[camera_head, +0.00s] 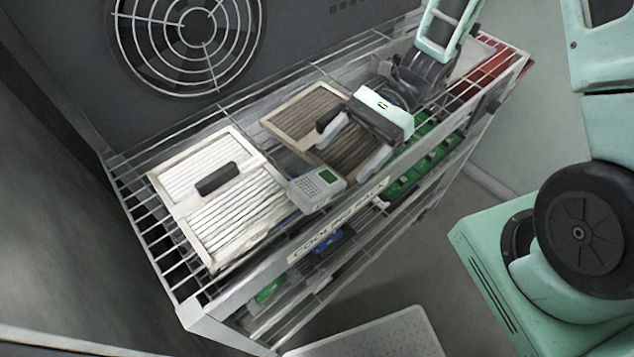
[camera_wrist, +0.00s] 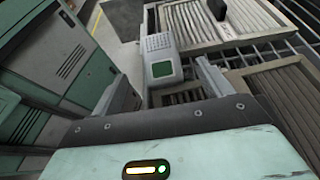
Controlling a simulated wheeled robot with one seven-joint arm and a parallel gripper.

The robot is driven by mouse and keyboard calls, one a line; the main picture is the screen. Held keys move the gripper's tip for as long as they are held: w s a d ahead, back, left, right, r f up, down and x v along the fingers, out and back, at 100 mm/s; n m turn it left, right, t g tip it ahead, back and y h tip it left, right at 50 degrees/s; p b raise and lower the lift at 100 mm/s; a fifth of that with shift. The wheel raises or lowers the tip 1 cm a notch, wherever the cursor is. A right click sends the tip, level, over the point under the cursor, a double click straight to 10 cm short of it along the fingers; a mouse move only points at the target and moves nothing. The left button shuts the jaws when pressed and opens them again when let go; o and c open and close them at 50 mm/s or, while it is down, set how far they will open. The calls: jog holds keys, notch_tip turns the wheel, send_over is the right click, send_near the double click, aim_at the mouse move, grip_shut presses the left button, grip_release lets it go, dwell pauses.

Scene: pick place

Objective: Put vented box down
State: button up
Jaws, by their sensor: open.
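Two flat slatted boxes rest on the wire shelf: a white one with a black handle (camera_head: 235,215) at left, and a brown one with a pale frame (camera_head: 290,112) in the middle. I cannot tell which is the vented box. My gripper (camera_head: 352,143) is open above the brown box, its fingers spread with nothing between them, and it hides part of that box. In the wrist view my gripper (camera_wrist: 157,82) shows both fingers apart; the white box (camera_wrist: 185,25) is at the top and the brown box (camera_wrist: 290,95) at right.
A small grey device with a green screen (camera_head: 316,190) sits at the shelf's front edge between the boxes; the wrist view shows it ahead of my fingers (camera_wrist: 160,62). Green circuit boards (camera_head: 425,160) lie at right. A fan grille (camera_head: 190,40) is behind. The rack (camera_head: 150,235) has a lower shelf.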

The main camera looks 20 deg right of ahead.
aim_at(318, 182)
jog(key=shift+p+x, duration=0.75)
jog(key=shift+x, duration=1.95)
jog(key=shift+r, duration=0.15)
jog(key=c, duration=1.2)
jog(key=shift+c, duration=0.2)
